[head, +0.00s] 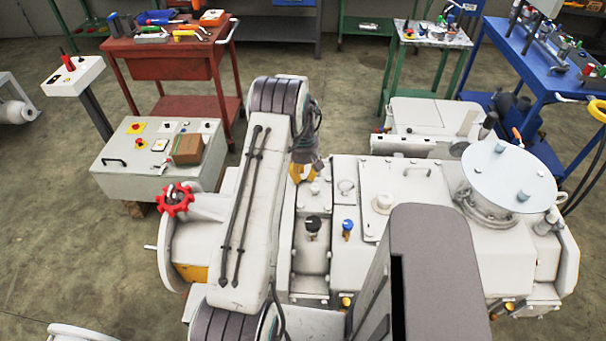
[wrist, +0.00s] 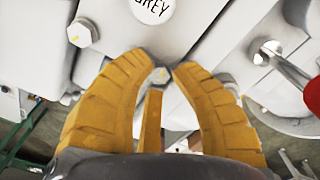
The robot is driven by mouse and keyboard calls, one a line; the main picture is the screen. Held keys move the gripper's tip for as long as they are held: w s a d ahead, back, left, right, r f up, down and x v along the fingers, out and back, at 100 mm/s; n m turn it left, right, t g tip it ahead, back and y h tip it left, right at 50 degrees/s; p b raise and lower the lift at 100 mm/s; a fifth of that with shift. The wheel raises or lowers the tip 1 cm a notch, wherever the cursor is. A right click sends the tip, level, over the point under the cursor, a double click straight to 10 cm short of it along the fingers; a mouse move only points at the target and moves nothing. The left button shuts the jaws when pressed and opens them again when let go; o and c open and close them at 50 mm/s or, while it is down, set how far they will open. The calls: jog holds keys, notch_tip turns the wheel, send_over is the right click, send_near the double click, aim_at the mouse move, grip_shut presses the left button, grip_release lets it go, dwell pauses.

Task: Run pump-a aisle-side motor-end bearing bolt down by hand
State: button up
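A small hex bolt head (wrist: 160,75) shows in the wrist view on the pale pump housing (wrist: 122,30), between the fingertips of my gripper (wrist: 161,66). The yellow fingers stand apart, with a gap visible around the bolt head, and a further yellow finger shows below it. In the head view my gripper (head: 301,172) points down over the left part of the white pump (head: 345,260). The bolt is hidden there. I cannot tell how far the bolt is screwed in.
The head view shows a red handwheel (head: 175,199), control box (head: 150,165) and red tool cart (head: 165,65).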

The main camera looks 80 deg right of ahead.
grip_shut()
jog(key=shift+f, duration=0.1)
dwell(0.3)
jog(key=m+b, duration=0.3)
jog(key=shift+f, duration=0.15)
jog(key=m+b, duration=0.3)
jog(key=m, duration=0.2)
jog(key=m+b, duration=0.1)
jog(key=m, duration=0.4)
jog(key=shift+m+b, duration=0.3)
jog(key=shift+m, duration=0.1)
jog(key=m, duration=0.4)
jog(key=shift+r+b, duration=0.2)
jog(key=shift+b, duration=0.15)
jog(key=shift+s+m, duration=0.1)
jog(key=shift+m, duration=0.2)
